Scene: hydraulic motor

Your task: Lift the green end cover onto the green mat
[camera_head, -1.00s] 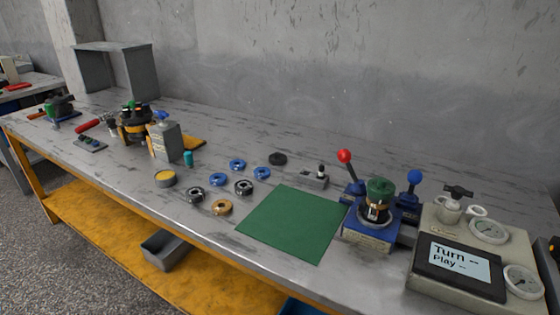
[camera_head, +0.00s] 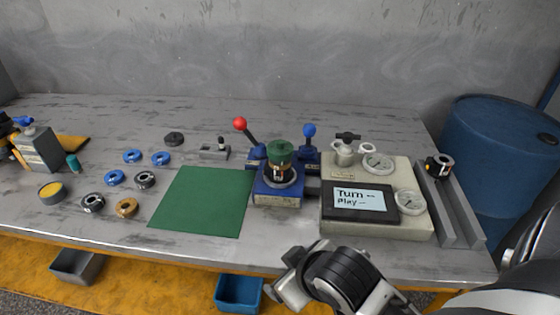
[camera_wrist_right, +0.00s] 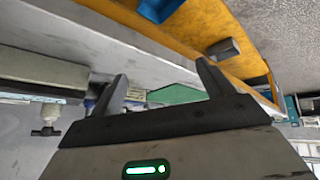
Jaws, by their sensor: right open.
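The green end cover (camera_head: 280,151) sits on top of the motor assembly in the blue fixture (camera_head: 278,190), right of the green mat. The green mat (camera_head: 203,203) lies flat and bare on the bench. It also shows in the right wrist view (camera_wrist_right: 176,94), beyond the fingers. My right gripper (camera_wrist_right: 165,84) is open, with nothing between its fingers. In the head view my right arm is at the lower right, in front of the bench, well short of the cover. My left gripper is out of view.
Levers with a red knob (camera_head: 240,124) and a blue knob (camera_head: 310,131) flank the fixture. The test unit (camera_head: 333,229) with display and gauges stands to its right. Several rings and bearings (camera_head: 145,180) lie left of the mat. A blue barrel (camera_head: 497,150) stands beyond the bench's right end.

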